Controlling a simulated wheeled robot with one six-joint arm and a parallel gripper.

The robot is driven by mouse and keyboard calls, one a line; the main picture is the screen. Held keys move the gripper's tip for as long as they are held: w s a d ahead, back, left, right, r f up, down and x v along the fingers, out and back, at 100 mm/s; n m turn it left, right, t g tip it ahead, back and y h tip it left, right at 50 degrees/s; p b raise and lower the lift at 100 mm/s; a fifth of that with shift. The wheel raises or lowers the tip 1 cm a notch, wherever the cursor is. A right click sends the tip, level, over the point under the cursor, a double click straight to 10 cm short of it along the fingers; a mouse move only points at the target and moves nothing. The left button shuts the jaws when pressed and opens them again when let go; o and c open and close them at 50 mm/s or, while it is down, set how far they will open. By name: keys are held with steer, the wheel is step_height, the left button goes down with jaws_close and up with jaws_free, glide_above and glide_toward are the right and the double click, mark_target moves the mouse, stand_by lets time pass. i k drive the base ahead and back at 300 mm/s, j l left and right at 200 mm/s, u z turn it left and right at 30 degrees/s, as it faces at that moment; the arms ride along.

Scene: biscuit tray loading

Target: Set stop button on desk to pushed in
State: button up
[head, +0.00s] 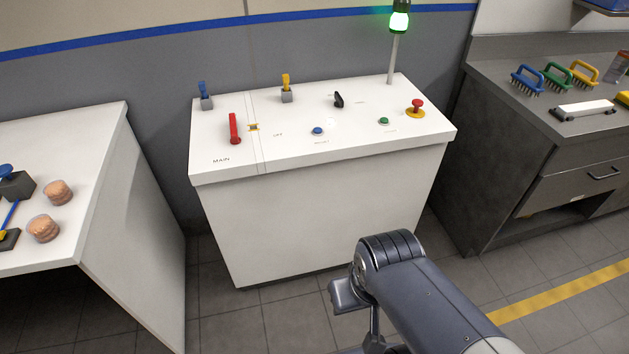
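The stop button (416,106) is a red mushroom cap on a round yellow base, at the right end of the white desk's top. The cap appears to stand raised above its base, but it is small in the picture. The white desk (310,215) stands in the middle of the head view. Part of my arm shows at the bottom right, in front of the desk and well apart from the button. My gripper's fingertips cannot be made out. Nothing touches the button.
The desk top also holds a green button (384,121), a blue button (318,131), a black knob (338,100), a red lever (235,128) and blue and yellow switches. A pole with a lit green lamp (399,20) rises behind. A grey cabinet (540,170) stands close at right.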

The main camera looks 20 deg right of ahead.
mark_target(417, 104)
steer(key=i+l, duration=0.25)
steer(key=l, duration=0.2)
steer(key=i+l, duration=0.3)
steer(key=l, duration=0.15)
steer(key=i+l, duration=0.25)
steer(key=l, duration=0.2)
steer(key=z, duration=0.05)
